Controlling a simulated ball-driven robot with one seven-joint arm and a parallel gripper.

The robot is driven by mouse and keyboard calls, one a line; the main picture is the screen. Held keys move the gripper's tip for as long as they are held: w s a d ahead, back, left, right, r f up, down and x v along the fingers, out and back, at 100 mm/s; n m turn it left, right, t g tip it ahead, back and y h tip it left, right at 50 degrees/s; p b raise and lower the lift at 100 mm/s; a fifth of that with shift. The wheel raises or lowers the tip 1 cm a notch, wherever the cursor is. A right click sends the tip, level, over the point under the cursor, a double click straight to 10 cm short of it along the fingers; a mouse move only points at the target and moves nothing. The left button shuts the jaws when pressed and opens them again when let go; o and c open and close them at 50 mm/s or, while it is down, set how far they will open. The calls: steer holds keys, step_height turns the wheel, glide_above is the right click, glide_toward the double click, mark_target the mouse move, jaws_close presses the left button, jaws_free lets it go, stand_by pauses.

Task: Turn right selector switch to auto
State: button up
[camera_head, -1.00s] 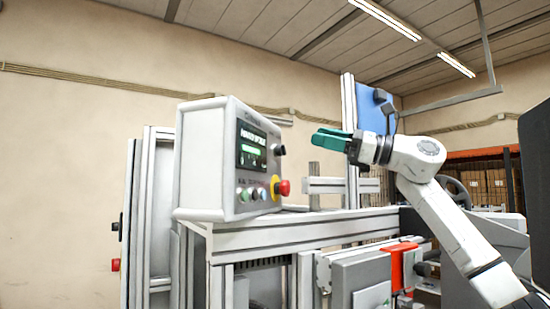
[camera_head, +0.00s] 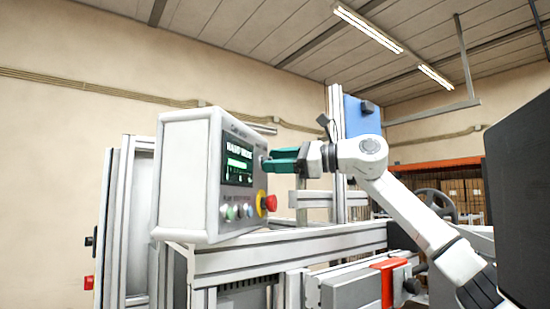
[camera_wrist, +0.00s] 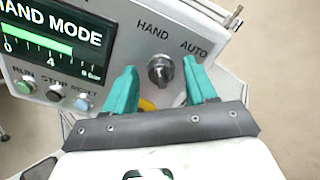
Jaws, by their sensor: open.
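The control box (camera_head: 185,175) stands on an aluminium frame, its screen (camera_head: 238,162) lit with HAND MODE, which also reads in the wrist view. The selector switch (camera_wrist: 159,70) is a dark round knob below the printed words HAND and AUTO. I cannot tell for sure which way its handle points. My gripper (camera_head: 275,160) has green fingers and reaches the box face from the right. In the wrist view my gripper (camera_wrist: 160,67) is open, one finger on each side of the knob. Whether the fingers touch it is unclear. In the head view the fingers mostly hide the knob.
Below the screen sit RUN, STOP and RESET buttons (camera_wrist: 54,92). A red emergency stop (camera_head: 268,203) on a yellow base sticks out just below my gripper. Frame rails (camera_head: 310,200) run below and behind my arm. A dark panel (camera_head: 515,190) stands at the right.

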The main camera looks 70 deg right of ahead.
steer(key=shift+w, duration=0.4)
steer(key=shift+a, duration=0.1)
steer(key=c, duration=1)
